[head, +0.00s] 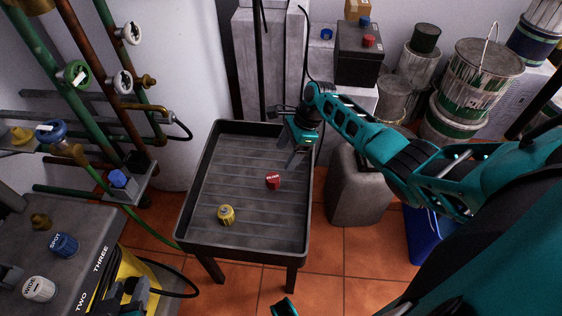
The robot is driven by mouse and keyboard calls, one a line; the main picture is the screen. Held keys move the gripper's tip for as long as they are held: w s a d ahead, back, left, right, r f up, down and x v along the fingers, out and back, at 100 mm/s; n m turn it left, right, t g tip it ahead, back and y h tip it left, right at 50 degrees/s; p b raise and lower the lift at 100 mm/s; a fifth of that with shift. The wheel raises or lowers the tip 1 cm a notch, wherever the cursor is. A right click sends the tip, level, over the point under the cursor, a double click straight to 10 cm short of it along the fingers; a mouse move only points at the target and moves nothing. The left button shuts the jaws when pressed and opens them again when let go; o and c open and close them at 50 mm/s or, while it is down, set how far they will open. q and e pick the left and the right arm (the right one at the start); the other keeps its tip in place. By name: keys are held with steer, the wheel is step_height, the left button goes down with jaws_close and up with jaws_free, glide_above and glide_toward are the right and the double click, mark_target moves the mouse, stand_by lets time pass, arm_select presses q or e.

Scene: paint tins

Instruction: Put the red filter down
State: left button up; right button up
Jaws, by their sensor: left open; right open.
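The red filter (272,181), a small red cap-like piece with pale lettering, rests on the ribbed floor of the dark grey tray table (240,248), right of its middle. My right gripper (294,158) is open and empty above the tray's right side, up and to the right of the red filter and apart from it. My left gripper (134,292) is low at the left, beside the grey bench and well away from the filter; it is open, and its fingers are only partly seen.
A yellow knob (226,214) lies in the tray, lower left of the filter. A grey bench (92,226) at lower left bears a blue knob (63,244) and a white knob (39,289). Pipes with valves line the left wall. Paint tins (479,75) stand at upper right.

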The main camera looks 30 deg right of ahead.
steer(key=s+a+f+n+t+h, duration=0.1)
steer(key=s+a+f+n+t, duration=0.4)
steer(key=s+a+n, duration=0.55)
arm_select(q)
steer(key=shift+d, duration=0.1)
arm_select(e)
steer(key=s+a+r+n+t, duration=0.4)
steer(key=s+r+n, duration=0.3)
steer(key=r+n, duration=0.3)
steer(key=n, duration=0.3)
steer(key=shift+s+r+t, duration=0.3)
arm_select(q)
steer(key=shift+y, duration=0.5)
steer(key=a+r+p, duration=0.1)
steer(key=p, duration=0.2)
steer(key=s+a+r+p, duration=0.1)
steer(key=r+p, duration=0.1)
steer(key=p, duration=0.1)
steer(key=a+r+p, duration=0.1)
steer(key=p, duration=0.2)
steer(key=shift+s+r, duration=0.3)
arm_select(e)
steer(key=shift+h, duration=0.6)
steer(key=d+r, duration=0.1)
steer(key=s+r, duration=0.1)
steer(key=r, duration=0.1)
steer(key=d+r, duration=0.1)
steer(key=shift+s+d+r, duration=0.25)
steer(key=shift+d+r, duration=0.1)
